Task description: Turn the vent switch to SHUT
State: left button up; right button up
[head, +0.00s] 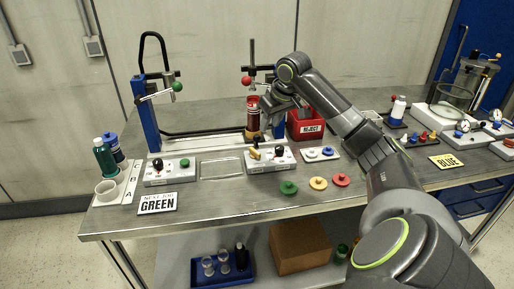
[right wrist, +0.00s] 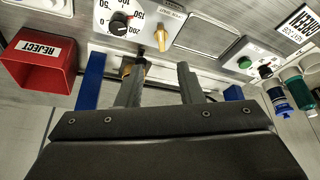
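The vent switch looks to be the small yellow lever (head: 255,154) on the white control box (head: 284,162) at the middle of the bench. In the right wrist view the yellow lever (right wrist: 161,38) stands upright in the picture beside a small label (right wrist: 172,9) too blurred to read surely. A black dial knob (right wrist: 118,22) sits next to it. My right gripper (head: 268,112) is behind the box, close to the dark red cylinder (head: 253,112). Its fingers (right wrist: 158,88) are apart, with nothing clearly between them. My left gripper is not in view.
A red REJECT bin (head: 305,126) stands right of my gripper. A blue-posted stand (head: 151,124) rises at the left. Another control box (head: 168,170) has a green button. Green, yellow and red discs (head: 318,183) lie in front. The bench front is mostly clear.

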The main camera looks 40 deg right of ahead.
send_near(257, 152)
jog(key=x, duration=0.5)
jog(key=shift+w+f, duration=0.1)
jog(key=shift+f, duration=0.1)
jog(key=shift+x, duration=1.1)
jog(key=shift+w+f, duration=0.15)
jog(key=shift+f, duration=0.25)
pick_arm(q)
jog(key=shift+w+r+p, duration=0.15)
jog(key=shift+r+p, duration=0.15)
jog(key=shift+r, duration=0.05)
pick_arm(e)
grip_shut()
